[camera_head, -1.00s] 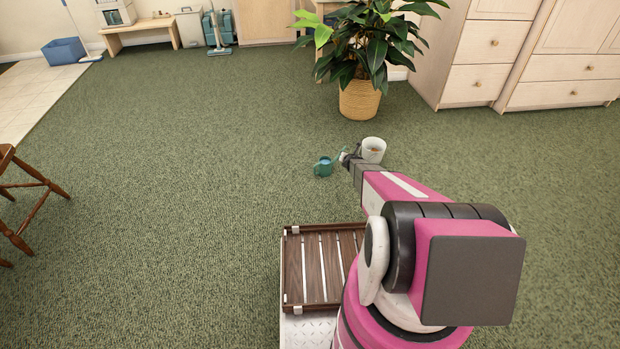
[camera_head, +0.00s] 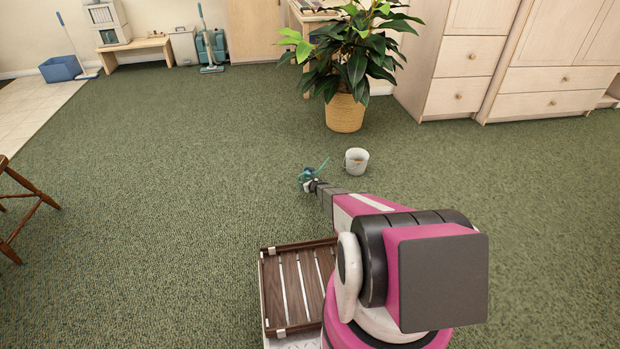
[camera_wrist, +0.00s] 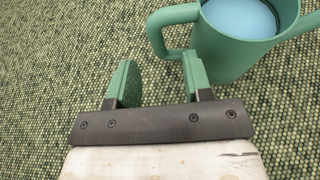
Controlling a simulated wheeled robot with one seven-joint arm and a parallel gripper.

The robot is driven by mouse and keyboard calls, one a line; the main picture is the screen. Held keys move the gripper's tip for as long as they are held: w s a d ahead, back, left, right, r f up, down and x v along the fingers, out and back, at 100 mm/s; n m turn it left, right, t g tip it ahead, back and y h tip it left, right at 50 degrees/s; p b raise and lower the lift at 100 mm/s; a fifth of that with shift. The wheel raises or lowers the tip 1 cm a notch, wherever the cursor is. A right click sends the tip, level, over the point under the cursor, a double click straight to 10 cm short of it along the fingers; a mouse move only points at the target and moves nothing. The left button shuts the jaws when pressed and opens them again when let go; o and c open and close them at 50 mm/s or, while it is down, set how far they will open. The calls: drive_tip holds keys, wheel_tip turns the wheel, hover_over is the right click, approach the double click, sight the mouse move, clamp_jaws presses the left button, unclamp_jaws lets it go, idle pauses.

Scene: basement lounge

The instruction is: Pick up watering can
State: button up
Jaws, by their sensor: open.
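The small teal watering can (camera_head: 306,174) stands on the carpet at the end of my arm, partly hidden by my gripper (camera_head: 311,185). In the wrist view the green watering can (camera_wrist: 232,50) is at the top right, its round top showing a pale blue inside. Its looped handle points left, just beyond the fingertips. My gripper (camera_wrist: 160,75) is open with nothing between its green-padded fingers. The right finger overlaps the can's side below the handle; I cannot tell whether they touch.
A white bucket (camera_head: 356,161) stands just right of the can. Behind it is a plant in a woven pot (camera_head: 345,114), with pale drawers (camera_head: 466,95) at the back right. A wooden chair (camera_head: 25,215) is at the far left. The carpet left of the can is clear.

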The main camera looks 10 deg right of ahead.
drive_tip(key=x, duration=0.5)
drive_tip(key=shift+r, duration=0.1)
drive_tip(key=shift+s, duration=0.1)
clamp_jaws()
drive_tip(key=shift+r, duration=0.1)
drive_tip(key=s+a+r, duration=0.4)
drive_tip(key=a+r, duration=0.7)
idle(0.5)
